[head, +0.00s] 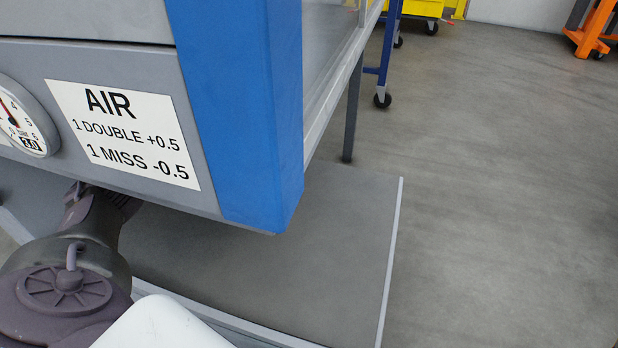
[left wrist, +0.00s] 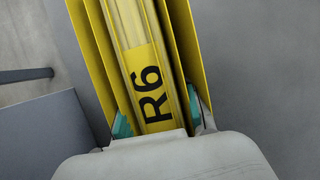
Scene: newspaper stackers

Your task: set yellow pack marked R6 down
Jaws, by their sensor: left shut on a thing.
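The yellow pack marked R6 (left wrist: 146,60) fills the middle of the left wrist view, with its black R6 label facing the camera. It has several long yellow layers or plates running away from the camera. My left gripper (left wrist: 158,115) is shut on the pack, with a teal pad on each side of it. Whether the pack touches any surface is not clear. In the head view my left arm reaches in at the lower left under a grey panel, and the gripper and pack are hidden there. My right gripper is not in view.
The grey panel with an AIR sign (head: 125,135) and a round gauge (head: 22,118) overhangs my left arm. A blue post (head: 245,120) stands at its corner. Open floor (head: 500,180) is at right. An orange wheeled frame (head: 594,30) stands far back.

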